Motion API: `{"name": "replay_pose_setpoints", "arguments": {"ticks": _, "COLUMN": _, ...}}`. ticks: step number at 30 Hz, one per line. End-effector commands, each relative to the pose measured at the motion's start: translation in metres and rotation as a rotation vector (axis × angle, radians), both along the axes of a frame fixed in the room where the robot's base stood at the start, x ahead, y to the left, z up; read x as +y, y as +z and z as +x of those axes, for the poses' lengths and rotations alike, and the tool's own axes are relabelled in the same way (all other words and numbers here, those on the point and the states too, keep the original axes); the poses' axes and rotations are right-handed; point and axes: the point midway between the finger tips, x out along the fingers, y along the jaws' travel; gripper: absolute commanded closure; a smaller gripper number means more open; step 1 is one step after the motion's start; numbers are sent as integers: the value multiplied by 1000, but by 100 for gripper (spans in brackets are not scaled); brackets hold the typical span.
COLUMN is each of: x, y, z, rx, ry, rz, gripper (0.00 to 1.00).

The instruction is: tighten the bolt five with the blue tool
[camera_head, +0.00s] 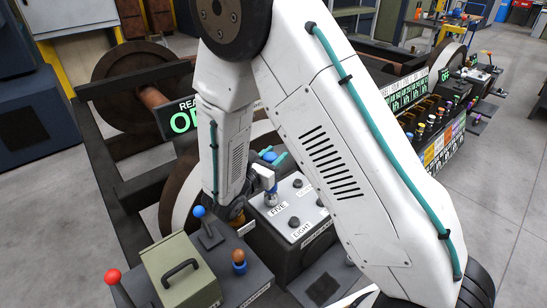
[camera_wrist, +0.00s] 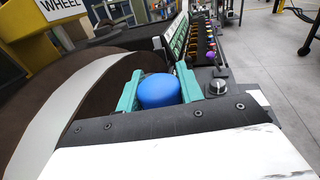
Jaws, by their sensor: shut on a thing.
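My gripper (camera_head: 268,158) has teal fingers, closed around the round blue head of the blue tool (camera_wrist: 158,90) in the wrist view. In the head view the tool's metal shaft (camera_head: 271,196) points down at the white bolt panel (camera_head: 284,228), beside the label FIVE. Its lower end seems to be over bolt five, which it hides; I cannot tell whether it is seated. Other dark bolts on the panel show nearby, one by the label EIGHT (camera_head: 301,232). My arm covers part of the panel.
An olive toolbox (camera_head: 179,270), a blue-knobbed lever (camera_head: 199,211) and a red-knobbed lever (camera_head: 113,276) stand at the lower left. A large rail wheel (camera_wrist: 75,110) is close left of my gripper. A rack of coloured tools (camera_head: 430,125) is at right, beside clear floor (camera_head: 500,180).

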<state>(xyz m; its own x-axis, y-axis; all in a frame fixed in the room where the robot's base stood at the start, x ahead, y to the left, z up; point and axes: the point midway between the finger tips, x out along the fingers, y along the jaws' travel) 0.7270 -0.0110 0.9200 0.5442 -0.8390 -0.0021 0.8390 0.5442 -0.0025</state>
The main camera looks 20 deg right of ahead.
Motion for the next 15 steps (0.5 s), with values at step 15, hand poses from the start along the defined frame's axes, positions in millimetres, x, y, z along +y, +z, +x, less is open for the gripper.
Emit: {"name": "replay_pose_setpoints", "arguments": {"ticks": 15, "x": 0, "y": 32, "z": 1, "rx": -5, "ry": 0, "rz": 0, "gripper": 90}}
